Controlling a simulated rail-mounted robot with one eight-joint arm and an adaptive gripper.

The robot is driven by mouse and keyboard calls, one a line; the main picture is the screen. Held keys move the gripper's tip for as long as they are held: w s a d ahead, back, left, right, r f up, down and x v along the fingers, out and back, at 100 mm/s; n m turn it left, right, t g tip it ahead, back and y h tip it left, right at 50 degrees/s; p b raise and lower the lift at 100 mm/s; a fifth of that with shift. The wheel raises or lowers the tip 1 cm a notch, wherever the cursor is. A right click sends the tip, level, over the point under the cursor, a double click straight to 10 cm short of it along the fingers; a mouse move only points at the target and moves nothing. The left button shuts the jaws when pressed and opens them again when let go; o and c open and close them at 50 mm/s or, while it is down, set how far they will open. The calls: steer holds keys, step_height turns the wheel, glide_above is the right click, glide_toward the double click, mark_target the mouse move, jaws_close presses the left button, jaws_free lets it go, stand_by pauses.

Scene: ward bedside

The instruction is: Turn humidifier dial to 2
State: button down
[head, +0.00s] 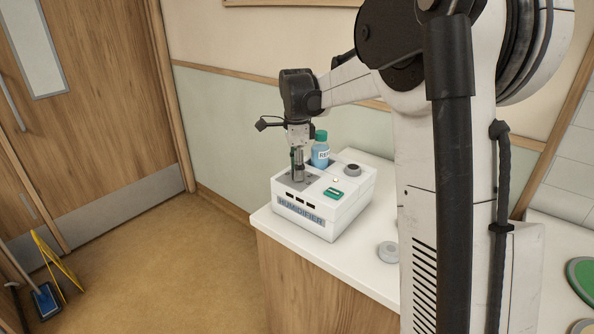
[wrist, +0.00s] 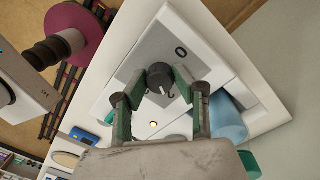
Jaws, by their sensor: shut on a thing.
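The white humidifier (head: 312,226) stands on the bedside cabinet in the head view, its name label facing front. My gripper (head: 298,176) reaches down onto the grey panel at its left rear, which hides the dial there. In the wrist view the dark dial (wrist: 158,76) sits between the two fingertips of my gripper (wrist: 160,80), which are shut on it. The dial's setting cannot be read clearly, and other scale marks are mostly hidden by the fingers.
A blue bottle with a green cap (head: 320,153) stands close behind the gripper. A round grey fitting (head: 352,170) and a green display (head: 333,193) are on the humidifier's top. A pale ring (head: 388,252) lies on the white cabinet top (head: 358,262), with bare surface around it.

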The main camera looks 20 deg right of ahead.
stand_by(0.4)
steer(key=c, duration=1.4)
jaws_free()
steer(key=r, duration=1.2)
steer(key=shift+w, duration=0.25)
steer(key=s+a+n+t, duration=0.25)
steer(key=s+n, duration=0.25)
steer(key=s, duration=0.3)
steer(key=s+a+n+t, duration=0.1)
steer(key=s+a+n, duration=0.35)
steer(key=s, duration=0.35)
steer(key=s+a+f+n+t, duration=0.1)
steer(key=s+f+n, duration=0.2)
steer(key=s, duration=0.2)
steer(key=s+a+f+n+t, duration=0.1)
steer(key=s+f+n+t, duration=0.1)
steer(key=s+f+n, duration=0.1)
steer(key=s+a+f+n+t, duration=0.1)
steer(key=s+f+n, duration=0.3)
steer(key=s, duration=0.3)
steer(key=shift+s+a+n, duration=0.1)
steer(key=shift+a+n, duration=0.25)
steer(key=shift+n, duration=0.2)
